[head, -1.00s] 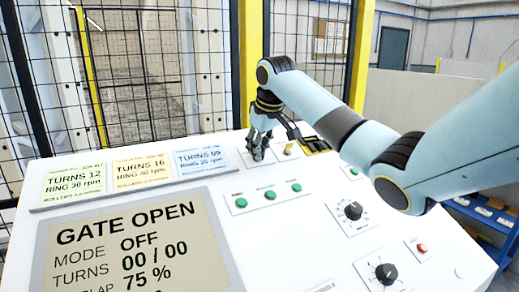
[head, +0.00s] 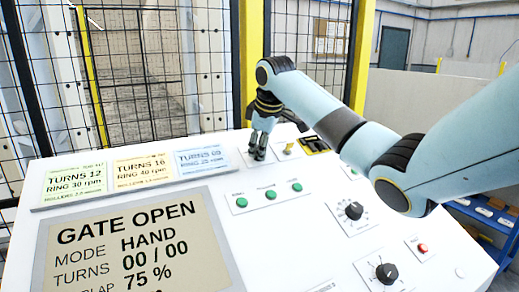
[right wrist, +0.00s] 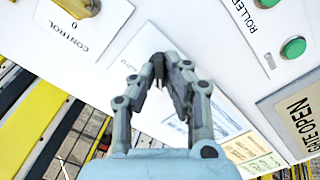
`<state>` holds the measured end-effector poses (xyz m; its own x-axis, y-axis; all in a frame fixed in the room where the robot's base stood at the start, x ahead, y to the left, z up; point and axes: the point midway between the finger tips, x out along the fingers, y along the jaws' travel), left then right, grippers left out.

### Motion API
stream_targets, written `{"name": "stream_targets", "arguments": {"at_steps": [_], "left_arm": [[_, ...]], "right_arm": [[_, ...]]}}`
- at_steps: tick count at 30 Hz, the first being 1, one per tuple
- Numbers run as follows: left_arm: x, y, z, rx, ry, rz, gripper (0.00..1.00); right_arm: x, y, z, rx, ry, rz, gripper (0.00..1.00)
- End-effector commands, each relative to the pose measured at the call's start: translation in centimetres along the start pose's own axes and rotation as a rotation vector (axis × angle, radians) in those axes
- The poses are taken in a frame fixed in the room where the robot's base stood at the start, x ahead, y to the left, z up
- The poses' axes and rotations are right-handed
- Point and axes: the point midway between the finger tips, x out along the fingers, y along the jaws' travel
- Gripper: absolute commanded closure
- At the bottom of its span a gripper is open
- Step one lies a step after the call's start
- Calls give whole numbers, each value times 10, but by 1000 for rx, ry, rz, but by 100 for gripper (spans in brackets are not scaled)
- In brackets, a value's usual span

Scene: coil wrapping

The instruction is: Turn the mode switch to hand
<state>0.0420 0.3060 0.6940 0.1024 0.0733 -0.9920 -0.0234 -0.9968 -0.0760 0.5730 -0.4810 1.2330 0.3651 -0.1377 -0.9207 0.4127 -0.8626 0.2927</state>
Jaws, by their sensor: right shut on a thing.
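My right gripper (head: 258,150) is at the back of the white control panel, pointing down, with its fingers closed around the mode switch. The gripper also shows in the right wrist view (right wrist: 160,72). The switch (right wrist: 158,66) is a small dark knob, mostly hidden between the fingertips. The display (head: 130,250) on the panel reads GATE OPEN, MODE HAND, TURNS 00 / 00. My left gripper is in neither view.
A row of green buttons (head: 270,195) sits in front of the gripper. Two black dials (head: 353,210) and a red button (head: 422,248) are on the right. A yellow control (head: 288,149) is right beside the gripper. A mesh fence (head: 140,85) stands behind.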

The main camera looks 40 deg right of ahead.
Motion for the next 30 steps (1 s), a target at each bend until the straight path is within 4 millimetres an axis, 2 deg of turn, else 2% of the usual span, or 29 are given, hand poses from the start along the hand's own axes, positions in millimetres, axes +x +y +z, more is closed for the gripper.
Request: {"name": "stream_targets", "arguments": {"at_steps": [9,10,15,24,26,30], "left_arm": [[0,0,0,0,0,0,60],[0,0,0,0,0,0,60],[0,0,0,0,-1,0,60],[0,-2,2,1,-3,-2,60],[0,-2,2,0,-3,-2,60],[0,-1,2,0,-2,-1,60]], "right_arm": [[-1,1,-1,-3,3,3,100],[-1,1,-1,-3,3,3,87],[-1,0,-1,-2,2,2,68],[-4,0,0,-2,2,2,68],[-10,1,-1,-2,3,3,68],[-35,1,-1,-3,4,6,68]]}}
